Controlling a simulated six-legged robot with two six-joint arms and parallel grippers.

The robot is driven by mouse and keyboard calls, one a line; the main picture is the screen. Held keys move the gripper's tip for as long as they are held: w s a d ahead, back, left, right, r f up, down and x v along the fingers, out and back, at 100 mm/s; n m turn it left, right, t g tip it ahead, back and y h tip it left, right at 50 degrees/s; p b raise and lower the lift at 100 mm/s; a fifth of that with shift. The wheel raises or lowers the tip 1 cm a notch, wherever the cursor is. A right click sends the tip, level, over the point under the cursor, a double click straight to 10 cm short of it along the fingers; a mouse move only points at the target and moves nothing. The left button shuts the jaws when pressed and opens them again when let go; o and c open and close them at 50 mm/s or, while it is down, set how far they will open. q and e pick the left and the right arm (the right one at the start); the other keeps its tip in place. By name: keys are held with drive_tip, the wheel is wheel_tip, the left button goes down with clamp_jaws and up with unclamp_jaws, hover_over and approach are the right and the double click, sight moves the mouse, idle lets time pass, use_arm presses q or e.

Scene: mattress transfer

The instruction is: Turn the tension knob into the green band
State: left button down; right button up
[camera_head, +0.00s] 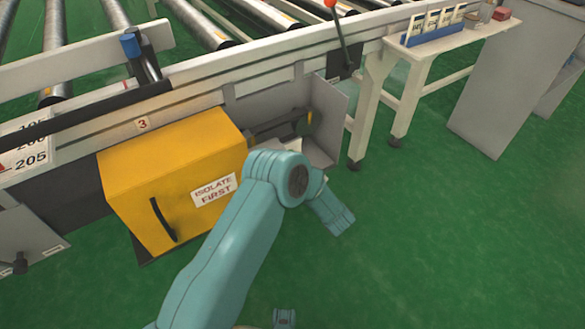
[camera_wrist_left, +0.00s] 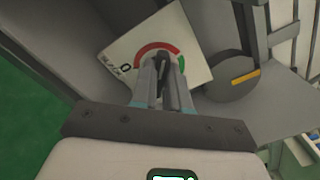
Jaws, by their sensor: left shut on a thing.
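My left arm (camera_head: 240,230) reaches from the bottom of the head view to the open bay beside the yellow box. It hides its own gripper there. In the left wrist view my left gripper (camera_wrist_left: 162,84) is shut on a dark knob (camera_wrist_left: 161,59) at a white dial plate (camera_wrist_left: 122,47). The plate carries a red arc (camera_wrist_left: 150,48), with a short green band (camera_wrist_left: 181,63) at its right end. The fingers cover much of the knob, so I cannot tell its exact pointing.
The yellow box (camera_head: 165,160) marked "ISOLATE FIRST" stands left of the arm. A dark round part (camera_wrist_left: 231,76) with a yellow mark sits right of the dial, close to the fingers. A grey side panel (camera_head: 328,110) bounds the bay. Green floor (camera_head: 430,240) lies open at right.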

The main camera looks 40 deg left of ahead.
use_arm(q)
drive_tip(key=m, duration=0.3)
drive_tip(key=shift+w+d+m+b, duration=0.1)
drive_tip(key=shift+m+b, duration=0.2)
drive_tip(key=shift+m, duration=0.1)
drive_tip(key=m, duration=0.3)
drive_tip(key=shift+m, duration=0.3)
drive_tip(key=m, duration=0.4)
drive_tip(key=shift+w+m, duration=0.1)
drive_tip(key=shift+m, duration=0.2)
drive_tip(key=shift+d+f+m+p, duration=0.1)
drive_tip(key=shift+m+p, duration=0.2)
drive_tip(key=shift+m, duration=1.4)
drive_tip(key=c, duration=1.1)
unclamp_jaws()
drive_tip(key=shift+p+v, duration=2.05)
drive_tip(key=shift+v, duration=6.05)
